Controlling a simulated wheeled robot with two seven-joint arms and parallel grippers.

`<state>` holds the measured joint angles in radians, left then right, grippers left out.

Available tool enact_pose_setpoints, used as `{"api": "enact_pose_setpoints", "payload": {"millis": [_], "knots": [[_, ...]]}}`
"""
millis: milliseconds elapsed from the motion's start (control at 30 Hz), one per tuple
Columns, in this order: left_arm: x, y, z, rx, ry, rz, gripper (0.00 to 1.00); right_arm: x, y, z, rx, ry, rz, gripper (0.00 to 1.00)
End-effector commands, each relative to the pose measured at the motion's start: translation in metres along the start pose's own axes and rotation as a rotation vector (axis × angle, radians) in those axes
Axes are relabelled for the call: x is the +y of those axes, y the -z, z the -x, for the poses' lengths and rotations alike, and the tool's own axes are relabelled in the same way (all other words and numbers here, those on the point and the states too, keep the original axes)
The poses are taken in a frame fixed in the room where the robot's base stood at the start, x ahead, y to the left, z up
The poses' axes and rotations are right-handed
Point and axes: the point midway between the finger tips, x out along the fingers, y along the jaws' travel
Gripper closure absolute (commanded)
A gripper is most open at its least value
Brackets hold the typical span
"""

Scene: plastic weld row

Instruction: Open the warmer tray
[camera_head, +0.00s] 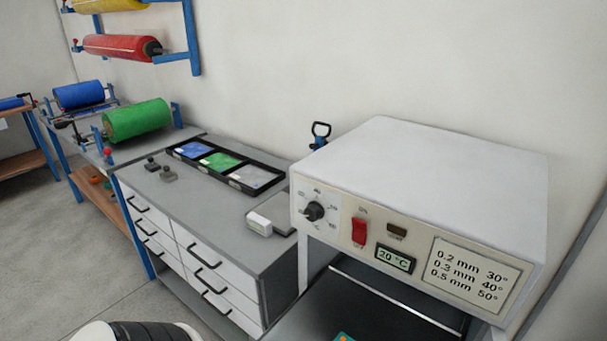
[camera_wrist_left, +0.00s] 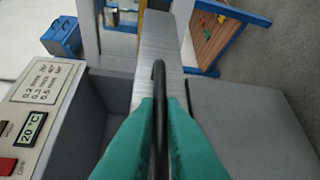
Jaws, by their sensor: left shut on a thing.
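The warmer (camera_head: 430,175) is a white box with a front panel carrying a dial, a red switch and a 20 °C display. Its panel also shows at the left of the left wrist view (camera_wrist_left: 40,100). Below the panel, a dark tray surface (camera_head: 325,312) with a pale metal edge shows in the head view; I cannot tell how far out it is. My left gripper (camera_wrist_left: 160,108) has teal fingers shut around a black bar handle (camera_wrist_left: 159,72). Only a bit of teal shows at the head view's bottom edge. My right gripper is not in view.
A grey drawer cabinet (camera_head: 190,220) stands left of the warmer, with a black tray of coloured sheets (camera_head: 225,166) and a small white box (camera_head: 259,224) on top. Film rolls, including a green one (camera_head: 137,120), are farther left. Grey floor (camera_head: 50,250) is open at the left.

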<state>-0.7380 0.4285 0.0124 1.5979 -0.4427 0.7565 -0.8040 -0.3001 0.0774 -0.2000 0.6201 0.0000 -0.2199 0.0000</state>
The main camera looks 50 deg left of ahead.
Motion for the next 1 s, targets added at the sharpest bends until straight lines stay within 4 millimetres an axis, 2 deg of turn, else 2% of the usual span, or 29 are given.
{"api": "enact_pose_setpoints", "payload": {"millis": [33, 133, 167, 433, 533, 667, 1000], "knots": [[-0.001, 0.0, 0.0, 0.0, 0.002, 0.0, 0.88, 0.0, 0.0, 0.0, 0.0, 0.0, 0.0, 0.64], [-0.001, 0.0, 0.0, 0.0, 0.001, 0.0, 0.72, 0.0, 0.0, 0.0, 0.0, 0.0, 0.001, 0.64], [0.0, 0.0, 0.0, 0.0, 0.001, 0.0, 0.69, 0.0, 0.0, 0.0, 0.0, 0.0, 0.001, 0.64], [0.0, 0.0, 0.001, 0.0, 0.001, 0.0, 0.69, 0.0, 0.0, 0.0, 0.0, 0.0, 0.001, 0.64], [-0.001, 0.0, 0.007, 0.0, 0.002, 0.0, 0.69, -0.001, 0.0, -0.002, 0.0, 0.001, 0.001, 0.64], [-0.003, 0.0, 0.028, 0.0, 0.006, 0.001, 0.69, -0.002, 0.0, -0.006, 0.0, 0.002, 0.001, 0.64], [-0.002, 0.0, 0.097, 0.001, 0.004, 0.001, 0.69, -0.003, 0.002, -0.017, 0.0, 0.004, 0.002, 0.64]]}}
